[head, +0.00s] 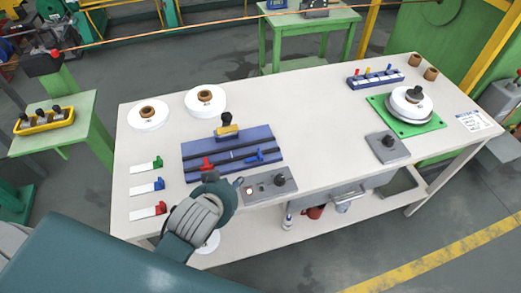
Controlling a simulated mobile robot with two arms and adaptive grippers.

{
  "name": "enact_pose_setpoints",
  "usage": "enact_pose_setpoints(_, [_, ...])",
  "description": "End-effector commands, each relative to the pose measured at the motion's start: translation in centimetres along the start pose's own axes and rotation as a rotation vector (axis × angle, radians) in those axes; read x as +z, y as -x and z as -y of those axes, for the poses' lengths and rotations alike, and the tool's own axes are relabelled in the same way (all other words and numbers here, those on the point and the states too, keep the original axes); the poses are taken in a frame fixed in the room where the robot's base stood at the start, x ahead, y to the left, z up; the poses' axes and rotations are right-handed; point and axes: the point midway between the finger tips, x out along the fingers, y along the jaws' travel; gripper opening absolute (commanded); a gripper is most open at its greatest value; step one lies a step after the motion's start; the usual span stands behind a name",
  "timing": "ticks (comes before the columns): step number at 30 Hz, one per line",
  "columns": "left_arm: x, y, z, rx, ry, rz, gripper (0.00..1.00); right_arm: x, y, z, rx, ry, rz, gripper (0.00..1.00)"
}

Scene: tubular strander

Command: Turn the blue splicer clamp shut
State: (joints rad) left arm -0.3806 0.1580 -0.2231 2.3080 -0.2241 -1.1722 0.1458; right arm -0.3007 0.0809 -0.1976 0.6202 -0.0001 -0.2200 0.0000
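The splicer (225,137) is a dark blue block with a long groove, on the left half of the white table. A blue clamp (262,157) sits on its right part, its lever lying low and slanted along the block. A red clamp (207,164) sits on its front left part. My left gripper (225,181) is at the front edge of the splicer, close to the red clamp and to the lower left of the blue clamp, apart from the blue one. Its fingers are seen from behind, so their opening is unclear. My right gripper is out of view.
A grey control box (270,186) with a black knob lies just right of my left gripper. White spools (205,101) stand behind the splicer. A green plate (427,124) holds another spool. The table's middle is clear.

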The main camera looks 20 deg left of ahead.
Motion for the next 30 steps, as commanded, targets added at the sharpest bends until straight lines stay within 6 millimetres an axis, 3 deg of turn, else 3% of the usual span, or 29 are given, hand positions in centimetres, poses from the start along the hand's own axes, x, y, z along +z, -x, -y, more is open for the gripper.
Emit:
enact_pose_setpoints(5, [-9.0,-0.9,0.2,-0.047,-0.031,-0.263,0.31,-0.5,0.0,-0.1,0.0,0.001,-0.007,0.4])
enact_pose_setpoints(8, [-16.3,-0.1,-0.4,-0.064,-0.074,-0.483,0.31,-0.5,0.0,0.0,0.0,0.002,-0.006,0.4])
enact_pose_setpoints(10, [-22.2,1.5,-1.9,-0.058,-0.128,-0.677,0.31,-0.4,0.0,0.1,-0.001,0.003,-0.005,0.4])
enact_pose_setpoints(13, [-29.8,5.4,-5.6,-0.011,-0.248,-0.966,0.31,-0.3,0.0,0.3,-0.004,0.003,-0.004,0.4])
enact_pose_setpoints(15, [-33.5,8.5,-9.2,0.049,-0.359,-1.148,0.31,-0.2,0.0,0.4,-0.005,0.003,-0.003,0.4])
enact_pose_setpoints(17, [-35.4,11.1,-12.7,0.117,-0.472,-1.288,0.31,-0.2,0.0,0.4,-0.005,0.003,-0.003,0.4])
enact_pose_setpoints(20, [-36.1,14.3,-18.9,0.258,-0.702,-1.466,0.31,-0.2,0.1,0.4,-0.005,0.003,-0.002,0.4])
enact_pose_setpoints(23, [-34.1,15.5,-24.4,0.428,-0.976,-1.562,0.31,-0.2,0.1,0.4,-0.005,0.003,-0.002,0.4])
enact_pose_setpoints(25, [-31.5,14.9,-27.2,0.553,-1.188,-1.566,0.31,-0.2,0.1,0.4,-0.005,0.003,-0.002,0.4])
enact_pose_setpoints(27, [-28.4,12.9,-28.6,0.677,-1.41,-1.51,0.31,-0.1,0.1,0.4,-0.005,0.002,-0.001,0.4])
enact_pose_setpoints(30, [-24.0,8.6,-27.9,0.837,-1.718,-1.322,0.31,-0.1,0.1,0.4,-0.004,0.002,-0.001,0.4])
